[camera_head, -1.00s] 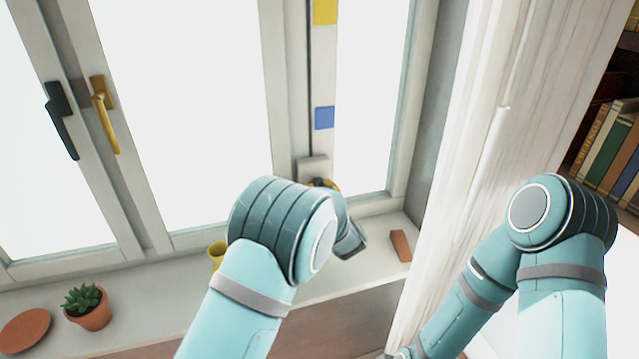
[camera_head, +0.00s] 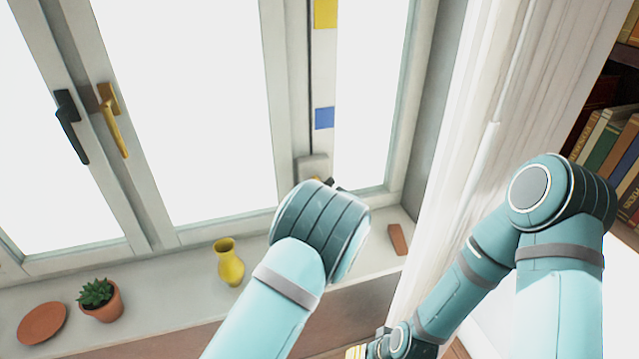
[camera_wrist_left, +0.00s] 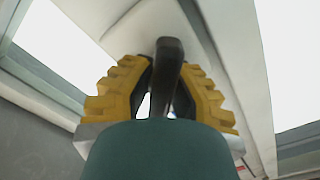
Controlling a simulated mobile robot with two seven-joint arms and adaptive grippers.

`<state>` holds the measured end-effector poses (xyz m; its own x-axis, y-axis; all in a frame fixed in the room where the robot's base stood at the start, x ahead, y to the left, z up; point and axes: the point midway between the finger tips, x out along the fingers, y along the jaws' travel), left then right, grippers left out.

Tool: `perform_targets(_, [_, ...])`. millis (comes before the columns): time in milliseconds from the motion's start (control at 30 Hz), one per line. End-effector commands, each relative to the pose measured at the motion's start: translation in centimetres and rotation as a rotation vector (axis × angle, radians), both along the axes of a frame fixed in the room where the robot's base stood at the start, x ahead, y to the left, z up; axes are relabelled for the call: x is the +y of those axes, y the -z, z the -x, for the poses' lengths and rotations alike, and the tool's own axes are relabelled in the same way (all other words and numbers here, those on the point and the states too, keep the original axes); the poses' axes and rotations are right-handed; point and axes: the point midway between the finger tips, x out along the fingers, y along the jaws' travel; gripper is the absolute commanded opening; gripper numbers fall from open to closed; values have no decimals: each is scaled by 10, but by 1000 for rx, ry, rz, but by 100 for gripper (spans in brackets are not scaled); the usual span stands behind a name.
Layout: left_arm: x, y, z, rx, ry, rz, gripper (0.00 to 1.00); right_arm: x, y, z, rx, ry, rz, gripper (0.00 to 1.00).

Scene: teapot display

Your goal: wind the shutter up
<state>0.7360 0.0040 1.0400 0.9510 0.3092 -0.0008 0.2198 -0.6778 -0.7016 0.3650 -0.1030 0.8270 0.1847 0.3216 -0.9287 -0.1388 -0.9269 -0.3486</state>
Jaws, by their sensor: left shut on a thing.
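A pale winder box (camera_head: 312,166) sits low on the window post, at the foot of a thin dark line. A dark crank handle (camera_wrist_left: 169,48) rises between the yellow-padded fingers of my left gripper (camera_wrist_left: 165,72) in the left wrist view. The gripper is shut on this handle. In the head view my left wrist hides most of the gripper and the crank. Beside the line runs a pale strip with a yellow mark (camera_head: 325,13) and a blue mark (camera_head: 324,118). My right gripper (camera_head: 372,348) is only partly visible at the bottom edge. I cannot identify the shutter itself.
On the sill (camera_head: 180,295) stand a yellow vase (camera_head: 229,265), a potted succulent (camera_head: 101,300), a terracotta saucer (camera_head: 42,323) and a small terracotta block (camera_head: 397,239). Black (camera_head: 70,126) and brass (camera_head: 113,120) window handles are at left. A white curtain (camera_head: 468,120) and bookshelf (camera_head: 608,145) are at right.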

Motion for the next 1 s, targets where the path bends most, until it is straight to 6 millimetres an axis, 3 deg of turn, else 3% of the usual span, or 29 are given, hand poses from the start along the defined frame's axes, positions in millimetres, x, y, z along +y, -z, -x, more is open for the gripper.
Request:
perform_targets(333, [0,-4,-1,35,0,-135,0,0,-8,0,-1,1,-1,49])
perform_targets(867, [-1,-4,-1,43,1,-157,0,0,-9,0,-1,1,-1,49])
perform_targets(900, [-1,-4,-1,43,1,-157,20,0,-9,0,-1,0,-1,49])
perform_targets(1000, [-1,-3,-1,44,1,-157,50,0,-9,0,-1,0,-1,49])
